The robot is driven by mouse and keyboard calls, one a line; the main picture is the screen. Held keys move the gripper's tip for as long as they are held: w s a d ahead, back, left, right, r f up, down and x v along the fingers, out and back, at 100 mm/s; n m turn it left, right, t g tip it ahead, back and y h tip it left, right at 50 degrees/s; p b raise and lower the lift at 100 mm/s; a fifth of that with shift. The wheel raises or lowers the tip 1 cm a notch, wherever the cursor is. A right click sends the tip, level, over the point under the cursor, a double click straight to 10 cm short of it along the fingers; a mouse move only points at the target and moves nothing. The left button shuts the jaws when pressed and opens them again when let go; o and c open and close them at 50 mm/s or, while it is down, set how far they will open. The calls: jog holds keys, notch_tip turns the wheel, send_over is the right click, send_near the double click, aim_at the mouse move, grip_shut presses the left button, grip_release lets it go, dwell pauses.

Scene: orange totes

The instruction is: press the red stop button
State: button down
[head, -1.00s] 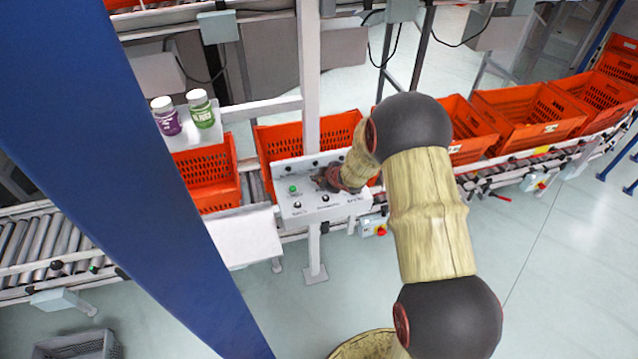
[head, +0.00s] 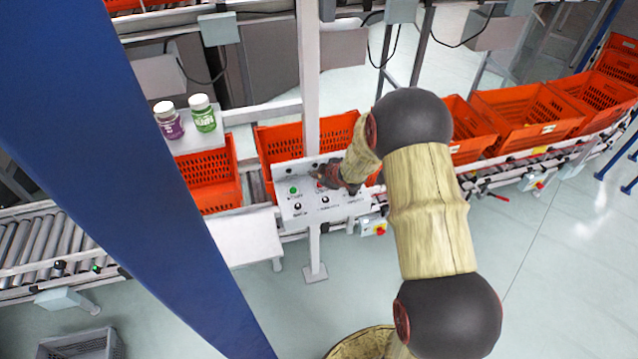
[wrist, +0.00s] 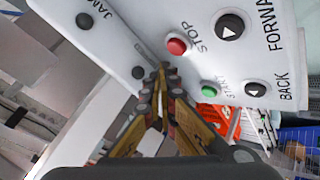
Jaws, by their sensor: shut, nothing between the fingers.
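The red stop button (wrist: 176,46) sits on a white control panel (wrist: 200,20), beside the word STOP, in the wrist view. In the head view the panel (head: 308,197) stands at the conveyor, and my gripper covers most of the button's area. My gripper (wrist: 163,68) is shut and empty. Its fingertips are close to the panel, just below and left of the red button in the wrist view; the button face is uncovered there. I cannot tell whether the tips touch the panel. In the head view my gripper (head: 326,176) points at the panel from the right.
A green START button (wrist: 209,88) and black FORWARD (wrist: 230,27) and BACK (wrist: 255,89) buttons are near the stop button. An orange tote (head: 275,143) stands behind the panel. Two bottles stand on a white shelf (head: 200,142) to the left. A grey post (head: 310,80) rises behind the panel.

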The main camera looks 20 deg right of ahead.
jog(key=shift+r+p, duration=1.6)
jog(key=shift+r, duration=0.5)
